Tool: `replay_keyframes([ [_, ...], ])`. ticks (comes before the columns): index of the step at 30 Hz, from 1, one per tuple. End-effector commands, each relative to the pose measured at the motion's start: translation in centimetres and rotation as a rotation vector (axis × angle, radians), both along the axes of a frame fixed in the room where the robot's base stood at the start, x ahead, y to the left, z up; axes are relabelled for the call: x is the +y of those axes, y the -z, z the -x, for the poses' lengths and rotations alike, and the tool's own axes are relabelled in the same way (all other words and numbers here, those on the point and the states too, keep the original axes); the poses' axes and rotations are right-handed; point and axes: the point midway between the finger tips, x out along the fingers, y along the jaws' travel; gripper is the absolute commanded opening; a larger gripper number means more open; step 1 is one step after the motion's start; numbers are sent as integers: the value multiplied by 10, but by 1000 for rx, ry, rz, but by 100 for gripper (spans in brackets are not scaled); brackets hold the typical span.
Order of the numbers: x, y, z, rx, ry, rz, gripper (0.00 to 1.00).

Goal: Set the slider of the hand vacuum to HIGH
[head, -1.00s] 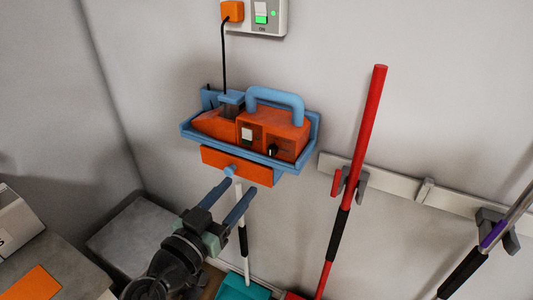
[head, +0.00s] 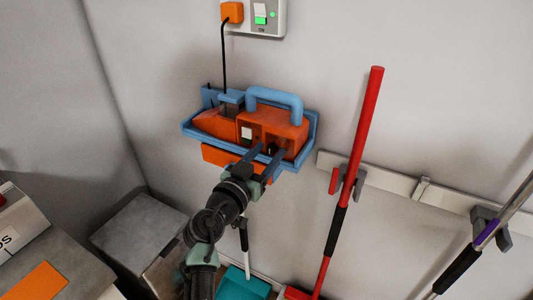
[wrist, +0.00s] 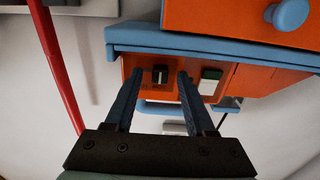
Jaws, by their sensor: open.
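The hand vacuum (head: 285,130), orange with a blue handle, sits in a blue wall tray (head: 193,132). In the wrist view, which is upside down, its front (wrist: 137,64) carries a small black slider (wrist: 160,75) with a pale mark. My gripper (head: 269,151) is open at the vacuum's front. In the wrist view its fingers (wrist: 160,78) lie on either side of the slider; I cannot tell whether they touch it. No slider labels are readable.
An orange drawer (head: 217,156) with a blue knob (wrist: 290,14) is under the tray. A black cord (head: 224,55) runs up to an orange plug (head: 232,12). A red-handled tool (head: 367,110) hangs on a wall rail (head: 400,187) to the right.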

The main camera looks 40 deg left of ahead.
Motion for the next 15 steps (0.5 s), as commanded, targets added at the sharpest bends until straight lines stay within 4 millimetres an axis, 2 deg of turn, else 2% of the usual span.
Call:
replay_keyframes([
  [6,0,0,0,0,0,0,55],
  [15,0,0,0,0,0,0,1],
])
